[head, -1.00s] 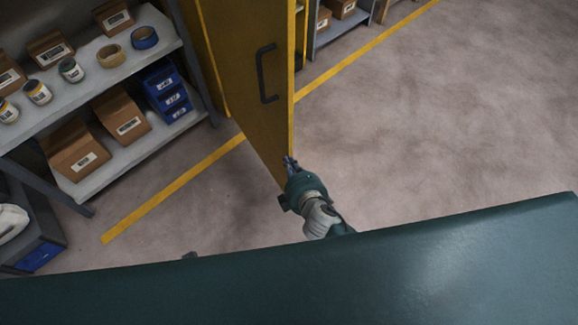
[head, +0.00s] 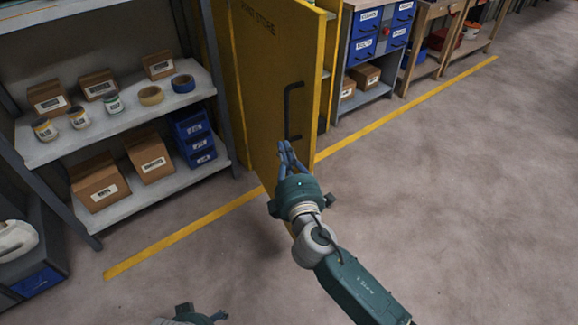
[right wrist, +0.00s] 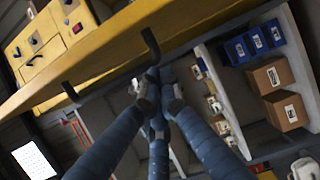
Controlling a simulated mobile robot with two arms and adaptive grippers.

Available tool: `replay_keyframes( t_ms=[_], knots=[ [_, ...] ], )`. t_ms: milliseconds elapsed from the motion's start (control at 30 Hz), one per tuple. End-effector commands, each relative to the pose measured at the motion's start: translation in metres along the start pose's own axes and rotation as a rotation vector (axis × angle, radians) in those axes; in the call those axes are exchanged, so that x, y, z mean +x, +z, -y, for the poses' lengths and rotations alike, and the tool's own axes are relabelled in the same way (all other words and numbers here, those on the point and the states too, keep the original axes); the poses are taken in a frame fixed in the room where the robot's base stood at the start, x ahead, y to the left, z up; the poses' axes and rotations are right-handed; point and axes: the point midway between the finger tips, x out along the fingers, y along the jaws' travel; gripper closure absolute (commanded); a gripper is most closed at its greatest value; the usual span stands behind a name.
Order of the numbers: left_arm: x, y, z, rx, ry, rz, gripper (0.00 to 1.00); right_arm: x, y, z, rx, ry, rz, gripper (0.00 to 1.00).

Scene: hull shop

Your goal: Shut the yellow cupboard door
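The yellow cupboard door (head: 265,95) stands open in the middle of the head view, with "STORE" lettering near its top and a black bar handle (head: 287,112). A strip of the yellow cupboard (head: 333,62) shows behind its right edge. My right gripper (head: 287,147) has its blue fingers drawn together, with the tips just below the handle's lower end; I cannot tell if they touch the door. In the right wrist view the fingertips (right wrist: 158,82) converge near the door (right wrist: 115,50). My left gripper (head: 217,316) shows only partly at the bottom edge.
A grey shelf unit (head: 120,112) with boxes, jars, tape rolls and blue bins stands left of the door. Blue drawers (head: 366,33) and benches stand at the back right. The floor (head: 440,180) on the right is clear.

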Motion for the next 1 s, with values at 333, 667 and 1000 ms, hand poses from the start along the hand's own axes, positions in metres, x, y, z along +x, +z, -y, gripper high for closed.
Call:
replay_keyframes(
  t_ms=[333, 667, 1000],
  knots=[
    [0.008, 0.006, 0.0, 0.001, 0.0, 0.012, 0.27, 0.006, 0.036, 0.001, -0.002, -0.002, 0.002, 1.0],
    [0.009, 0.006, 0.0, 0.001, 0.001, 0.011, 0.27, 0.006, 0.037, 0.002, -0.002, -0.003, 0.003, 1.0],
    [-0.004, -0.003, 0.001, -0.001, -0.002, -0.005, 0.27, 0.012, 0.078, 0.002, -0.012, -0.001, -0.049, 1.0]
  ],
)
